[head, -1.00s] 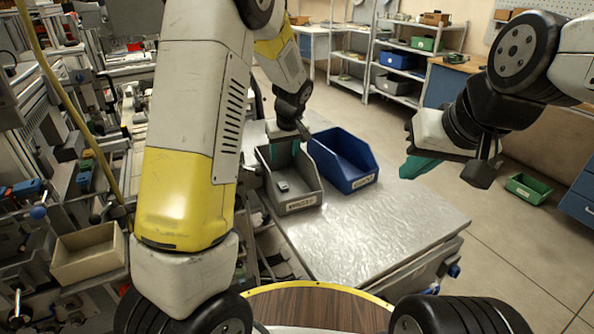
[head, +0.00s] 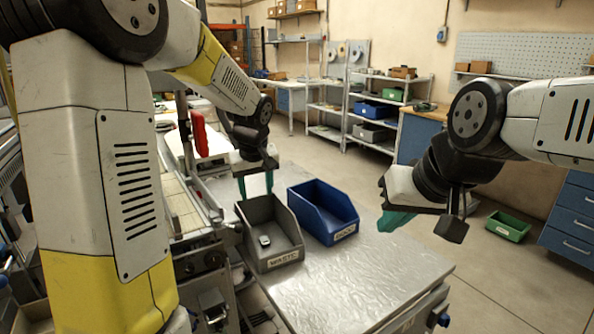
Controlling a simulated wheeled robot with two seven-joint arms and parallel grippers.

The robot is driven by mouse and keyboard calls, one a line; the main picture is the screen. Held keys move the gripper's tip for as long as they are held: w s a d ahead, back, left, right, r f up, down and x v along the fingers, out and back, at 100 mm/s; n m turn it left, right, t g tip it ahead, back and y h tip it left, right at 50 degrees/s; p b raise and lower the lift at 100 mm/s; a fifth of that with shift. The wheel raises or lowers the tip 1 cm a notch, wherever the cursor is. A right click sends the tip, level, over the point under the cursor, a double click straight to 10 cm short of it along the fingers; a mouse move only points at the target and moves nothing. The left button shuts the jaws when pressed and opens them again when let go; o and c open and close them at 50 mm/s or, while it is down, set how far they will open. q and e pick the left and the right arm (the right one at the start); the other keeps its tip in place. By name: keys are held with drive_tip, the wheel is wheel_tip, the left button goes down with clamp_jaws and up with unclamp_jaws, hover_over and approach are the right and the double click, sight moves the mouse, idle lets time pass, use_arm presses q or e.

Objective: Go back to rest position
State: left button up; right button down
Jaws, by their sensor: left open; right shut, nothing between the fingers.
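My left gripper (head: 256,184) has teal fingers pointing down, spread apart and empty. It is above the back left of the grey bin (head: 283,250) on the metal table. My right gripper (head: 394,221) is at the right, beyond the table's right side in the picture, with its teal fingers together and nothing in them. A small grey and dark object (head: 264,241) lies in the grey bin.
A blue bin (head: 335,228) stands right beside the grey bin. The front part of the metal table (head: 350,290) is bare. A green crate (head: 508,226) sits on the floor at the right, near blue drawers (head: 572,215). Shelves (head: 385,115) stand at the back. Machinery fills the left side.

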use_arm(q)
drive_tip(key=s+r+m+t+h, duration=0.1)
drive_tip(key=s+r+m, duration=0.1)
drive_tip(key=s, duration=1)
drive_tip(key=s+a+r+m+t+h, duration=0.1)
drive_tip(key=s+r, duration=0.4)
drive_tip(key=s, duration=0.7)
drive_tip(key=shift+s+a+r+m+h, duration=0.3)
drive_tip(key=shift+m+h, duration=0.2)
drive_tip(key=shift+m, duration=0.5)
